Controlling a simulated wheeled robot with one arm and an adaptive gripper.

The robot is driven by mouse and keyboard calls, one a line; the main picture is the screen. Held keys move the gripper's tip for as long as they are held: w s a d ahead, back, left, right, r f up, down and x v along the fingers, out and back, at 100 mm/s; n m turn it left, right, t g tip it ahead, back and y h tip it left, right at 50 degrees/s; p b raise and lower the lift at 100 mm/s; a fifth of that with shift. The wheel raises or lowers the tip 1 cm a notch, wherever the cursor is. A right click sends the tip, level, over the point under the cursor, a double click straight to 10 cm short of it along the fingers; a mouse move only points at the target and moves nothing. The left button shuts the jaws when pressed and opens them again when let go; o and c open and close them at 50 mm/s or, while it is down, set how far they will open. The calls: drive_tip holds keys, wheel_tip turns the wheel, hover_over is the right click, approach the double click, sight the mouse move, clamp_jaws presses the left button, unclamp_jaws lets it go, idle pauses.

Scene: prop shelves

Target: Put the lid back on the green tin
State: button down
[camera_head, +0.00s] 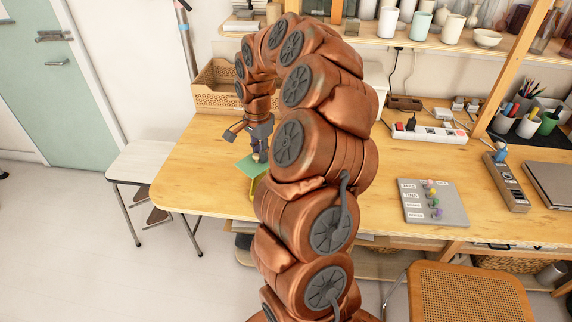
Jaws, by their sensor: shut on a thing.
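My gripper (260,156) points down over the left part of the wooden table, small in the head view. It is shut on a flat, square green piece, which looks like the lid (247,166), right at its fingertips. A yellow-green side (254,184) shows just below the green piece and may be the tin; my arm hides most of it. I cannot tell whether the lid touches it or is held above it.
The wooden table (195,170) is clear to the left. A perforated wooden box (215,90) stands behind. To the right are a grey board with small knobs (433,203), a power strip (430,134) and pen cups (528,124). A white stool (143,162) stands at the left.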

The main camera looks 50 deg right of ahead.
drive_tip(key=shift+s+d+f+m, duration=1.15)
drive_tip(key=shift+s+d+f, duration=0.1)
drive_tip(key=shift+d+f, duration=0.2)
drive_tip(key=shift+s+d+f+m, duration=1.2)
drive_tip(key=shift+d+f, duration=0.15)
drive_tip(key=shift+f, duration=0.15)
wheel_tip(320, 180, down, 2)
drive_tip(key=b, duration=0.3)
drive_tip(key=shift+f, duration=0.2)
drive_tip(key=shift+d+b, duration=0.1)
drive_tip(key=shift+b, duration=1.05)
drive_tip(key=shift+f+b, duration=0.1)
drive_tip(key=shift+b, duration=0.55)
drive_tip(key=shift+s+d+b, duration=0.15)
drive_tip(key=shift+d+b, duration=0.25)
drive_tip(key=shift+b, duration=0.05)
idle(0.9)
idle(0.4)
drive_tip(key=c, duration=1.4)
unclamp_jaws()
drive_tip(key=shift+o, duration=0.2)
